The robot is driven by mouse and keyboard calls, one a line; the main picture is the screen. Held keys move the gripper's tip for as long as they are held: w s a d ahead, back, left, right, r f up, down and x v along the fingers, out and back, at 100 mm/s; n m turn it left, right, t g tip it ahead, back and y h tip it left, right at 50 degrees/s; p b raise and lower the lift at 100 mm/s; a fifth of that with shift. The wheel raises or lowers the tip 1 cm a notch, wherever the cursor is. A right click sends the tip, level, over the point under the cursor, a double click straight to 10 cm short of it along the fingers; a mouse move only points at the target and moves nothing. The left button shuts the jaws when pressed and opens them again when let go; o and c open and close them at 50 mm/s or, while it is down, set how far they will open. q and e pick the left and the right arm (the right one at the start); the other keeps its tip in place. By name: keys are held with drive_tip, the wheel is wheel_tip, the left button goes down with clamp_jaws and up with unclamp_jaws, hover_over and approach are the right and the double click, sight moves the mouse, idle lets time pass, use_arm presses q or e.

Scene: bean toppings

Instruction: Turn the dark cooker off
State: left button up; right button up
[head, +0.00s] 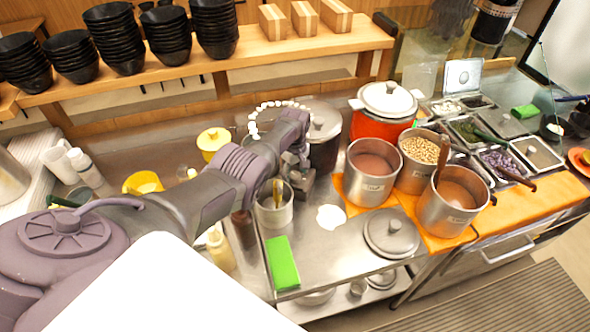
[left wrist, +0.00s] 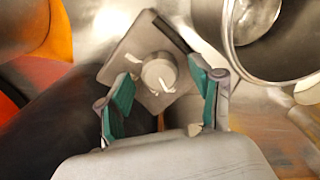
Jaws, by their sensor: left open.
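The dark cooker (head: 326,150) has a dark body and a metal lid, and stands at the back of the metal counter. My left arm partly hides it. My left gripper (head: 300,181) is in front of its lower part. In the left wrist view, a grey square panel (left wrist: 136,48) carries a round knob (left wrist: 159,71) with pale marks around it. The open teal fingers of my left gripper (left wrist: 163,88) are on either side of the knob, with gaps visible. The dark body (left wrist: 80,118) shows below the panel. My right gripper is not in view.
A red cooker (head: 370,124) stands right of the dark one. Metal pots (head: 371,188) with food stand on an orange cloth. A metal container (head: 277,212), a green block (head: 282,263) and a loose lid (head: 391,235) are near the front.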

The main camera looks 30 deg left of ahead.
sight(295, 175)
use_arm(q)
wheel_tip(295, 175, up, 12)
idle(0.6)
idle(0.5)
